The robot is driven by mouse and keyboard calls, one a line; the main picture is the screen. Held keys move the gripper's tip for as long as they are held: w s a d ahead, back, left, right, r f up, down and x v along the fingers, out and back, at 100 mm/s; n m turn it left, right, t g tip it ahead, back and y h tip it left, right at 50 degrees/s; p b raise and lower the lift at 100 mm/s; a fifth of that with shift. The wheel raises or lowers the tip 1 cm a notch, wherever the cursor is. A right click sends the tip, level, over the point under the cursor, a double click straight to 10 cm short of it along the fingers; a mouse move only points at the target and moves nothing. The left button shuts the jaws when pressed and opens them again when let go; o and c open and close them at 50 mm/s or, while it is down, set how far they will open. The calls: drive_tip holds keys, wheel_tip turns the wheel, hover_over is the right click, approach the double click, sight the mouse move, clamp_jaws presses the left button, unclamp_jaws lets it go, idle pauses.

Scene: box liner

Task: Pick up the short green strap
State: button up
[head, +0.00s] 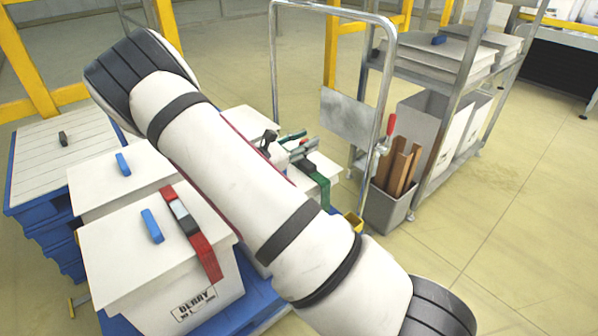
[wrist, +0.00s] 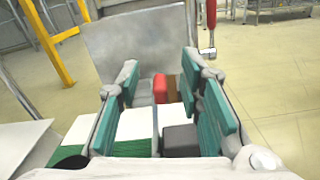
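The short green strap (head: 320,184) lies over the edge of a white lidded box (head: 328,165) in the head view, with one end hanging down its side. A green band (wrist: 84,149) at lower left in the wrist view may be part of it; my gripper hides the rest. My gripper (head: 300,147) is above the boxes beyond my forearm. In the wrist view my gripper (wrist: 160,98) has its teal-padded fingers apart. A dark grey block (wrist: 180,140) and white surface show between them. I cannot tell whether the fingers touch anything.
A red strap with a buckle (head: 193,230) lies over the front white box (head: 150,260). Blue handles top other boxes. A metal cart frame (head: 274,60) stands close behind my gripper. A grey bin (head: 388,208) with brown profiles and a shelf (head: 450,130) stand right. The right floor is clear.

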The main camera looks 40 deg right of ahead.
drive_tip(key=shift+d, duration=0.2)
drive_tip(key=shift+c, duration=0.4)
clamp_jaws()
drive_tip(key=shift+r, duration=0.1)
